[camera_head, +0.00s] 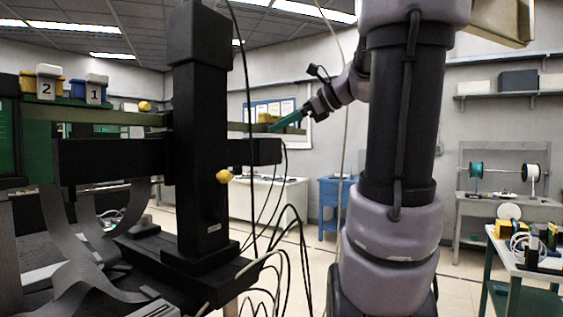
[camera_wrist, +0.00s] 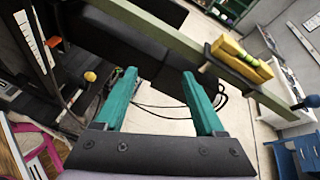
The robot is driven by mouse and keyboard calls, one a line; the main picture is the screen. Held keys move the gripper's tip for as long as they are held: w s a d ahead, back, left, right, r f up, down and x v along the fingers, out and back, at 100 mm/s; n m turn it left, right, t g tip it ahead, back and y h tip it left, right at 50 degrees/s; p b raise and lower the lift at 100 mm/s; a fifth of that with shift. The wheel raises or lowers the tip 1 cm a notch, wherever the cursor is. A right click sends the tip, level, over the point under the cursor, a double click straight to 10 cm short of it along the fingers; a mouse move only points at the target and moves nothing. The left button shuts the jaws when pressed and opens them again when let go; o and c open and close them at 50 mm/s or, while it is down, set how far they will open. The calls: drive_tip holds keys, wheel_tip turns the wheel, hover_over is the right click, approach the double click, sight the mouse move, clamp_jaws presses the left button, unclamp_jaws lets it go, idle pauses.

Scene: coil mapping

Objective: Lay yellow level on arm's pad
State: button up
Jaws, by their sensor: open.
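The yellow level (camera_wrist: 238,60) with a green vial lies on the olive-green beam (camera_wrist: 150,30) of the black stand, near its right end. A small dark patch shows under the level's left end; I cannot tell if it is the pad. In the head view a small bit of the level (camera_head: 266,118) shows beside my gripper. My gripper (camera_wrist: 158,76) has two teal fingers spread wide apart with nothing between them. It is to the lower left of the level in the wrist view, apart from it. In the head view my gripper (camera_head: 289,122) is at the beam's right end.
The black column (camera_head: 200,150) with its crossarm stands at left, with hanging cables (camera_head: 285,240) below. A yellow knob (camera_head: 223,176) sticks out of the column. Bins marked 2 and 1 (camera_head: 95,90) stand at left. A blue cabinet (camera_head: 335,200) stands behind.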

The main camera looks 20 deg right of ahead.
drive_tip(key=s+a+f+n+g+h, duration=0.1)
drive_tip(key=s+a+f+n+h, duration=0.2)
drive_tip(key=s+f+n, duration=0.4)
drive_tip(key=s+a+f+n+g+h, duration=0.2)
drive_tip(key=s+a+f+n, duration=0.3)
drive_tip(key=n, duration=0.8)
drive_tip(key=shift+s+f+h, duration=0.7)
drive_tip(key=shift+s+f, duration=0.25)
drive_tip(key=shift+f, duration=0.2)
